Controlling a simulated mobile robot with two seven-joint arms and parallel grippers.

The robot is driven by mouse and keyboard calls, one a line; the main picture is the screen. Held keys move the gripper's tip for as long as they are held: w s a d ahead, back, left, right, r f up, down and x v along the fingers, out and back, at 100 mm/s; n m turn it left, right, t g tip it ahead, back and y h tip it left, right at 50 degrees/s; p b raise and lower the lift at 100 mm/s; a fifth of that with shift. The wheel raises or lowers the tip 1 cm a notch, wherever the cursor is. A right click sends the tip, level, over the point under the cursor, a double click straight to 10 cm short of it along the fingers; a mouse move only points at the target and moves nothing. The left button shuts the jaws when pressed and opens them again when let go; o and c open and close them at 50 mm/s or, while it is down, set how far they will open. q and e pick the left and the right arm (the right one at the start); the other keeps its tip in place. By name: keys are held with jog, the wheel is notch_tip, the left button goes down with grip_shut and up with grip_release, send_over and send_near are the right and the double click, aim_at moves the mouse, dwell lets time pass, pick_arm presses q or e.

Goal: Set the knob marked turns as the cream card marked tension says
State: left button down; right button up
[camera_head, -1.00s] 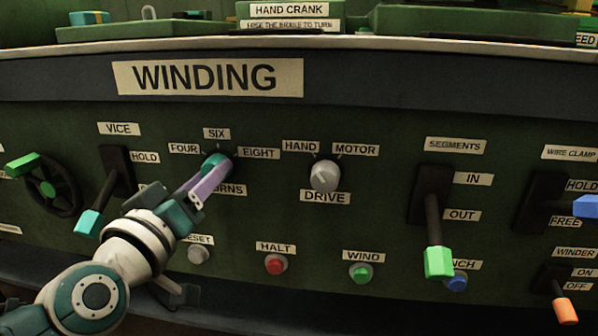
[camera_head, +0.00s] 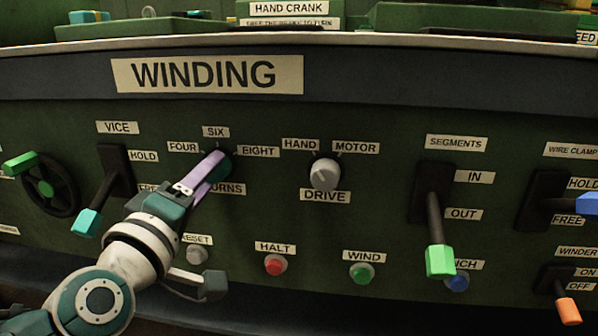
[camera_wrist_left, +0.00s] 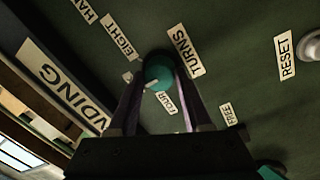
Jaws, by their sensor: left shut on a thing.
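The teal knob (camera_wrist_left: 158,70) marked turns sits between the fingers of my left gripper (camera_wrist_left: 155,85) in the left wrist view. In the head view the fingers of my left gripper (camera_head: 216,166) cover most of it; they are shut on it. Its labels are FOUR (camera_head: 183,147), SIX (camera_head: 215,132) and EIGHT (camera_head: 258,151). In the left wrist view a pale mark on the knob faces roughly between SIX and FOUR; the exact setting is hard to tell. The cream card marked tension is not in view. My right gripper is not in view.
The grey DRIVE knob (camera_head: 324,174) is to the right. The VICE lever (camera_head: 88,221) and a black handwheel (camera_head: 50,188) are on the left. RESET (camera_head: 197,254), HALT (camera_head: 275,265) and WIND (camera_head: 362,273) buttons lie below. The SEGMENTS lever (camera_head: 439,260) is further right.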

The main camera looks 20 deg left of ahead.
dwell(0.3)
pick_arm(q)
jog(key=shift+c, duration=1.7)
grip_release()
jog(key=p+v, duration=0.2)
jog(key=v, duration=0.8)
jog(key=shift+r+p, duration=0.15)
jog(key=shift+p, duration=0.2)
